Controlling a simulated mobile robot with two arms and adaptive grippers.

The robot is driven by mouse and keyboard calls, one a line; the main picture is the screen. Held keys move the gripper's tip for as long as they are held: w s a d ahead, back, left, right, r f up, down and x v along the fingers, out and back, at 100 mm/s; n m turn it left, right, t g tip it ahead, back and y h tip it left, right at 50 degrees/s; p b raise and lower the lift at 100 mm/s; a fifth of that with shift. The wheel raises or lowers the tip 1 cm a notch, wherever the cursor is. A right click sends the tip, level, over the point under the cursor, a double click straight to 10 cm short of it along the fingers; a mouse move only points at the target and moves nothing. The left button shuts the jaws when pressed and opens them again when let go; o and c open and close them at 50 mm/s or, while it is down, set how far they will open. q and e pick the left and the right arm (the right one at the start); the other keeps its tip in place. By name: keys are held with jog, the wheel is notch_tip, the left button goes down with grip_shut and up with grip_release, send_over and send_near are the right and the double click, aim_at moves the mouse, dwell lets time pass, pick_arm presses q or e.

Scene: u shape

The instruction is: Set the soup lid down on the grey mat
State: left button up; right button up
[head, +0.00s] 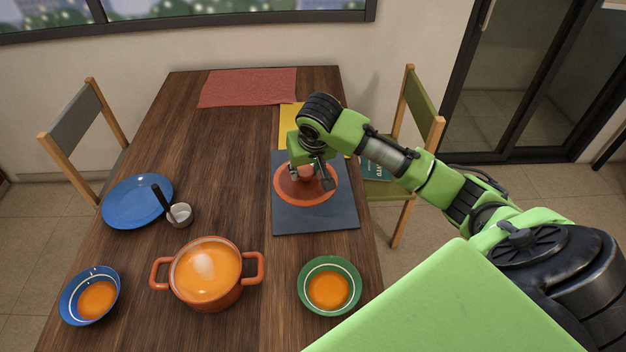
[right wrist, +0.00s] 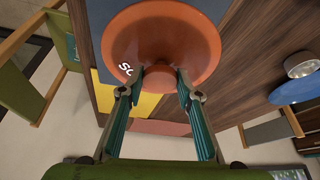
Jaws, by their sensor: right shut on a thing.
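The soup lid (head: 297,200) is a round orange-red disc with a knob, seen over the grey mat (head: 316,224) on the right side of the table. My right gripper (head: 309,180) is above the lid and shut on its knob. The lid looks level and lies inside the mat's outline. I cannot tell whether it touches the mat. My left gripper is not in view.
An open orange pot of soup (head: 207,275) stands at the front, between a blue bowl (head: 91,296) and a green bowl (head: 329,287). A ladle (head: 180,215) lies by a blue plate (head: 137,201). A yellow mat (head: 290,125) and red cloth (head: 248,87) lie farther back.

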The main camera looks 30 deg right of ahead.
aim_at(311, 173)
jog(key=f, duration=0.1)
jog(key=w+d+f, duration=0.1)
jog(key=d+f, duration=0.1)
jog(key=f, duration=0.1)
jog(key=shift+w+d, duration=0.25)
jog(key=shift+w, duration=0.05)
jog(key=shift+c, duration=0.2)
jog(key=f, duration=0.4)
jog(key=shift+w+d+p, duration=0.1)
jog(key=shift+d+p, duration=0.25)
jog(key=shift+p, duration=0.05)
jog(key=o, duration=1.3)
jog(key=v, duration=1.2)
jog(key=shift+r, duration=0.1)
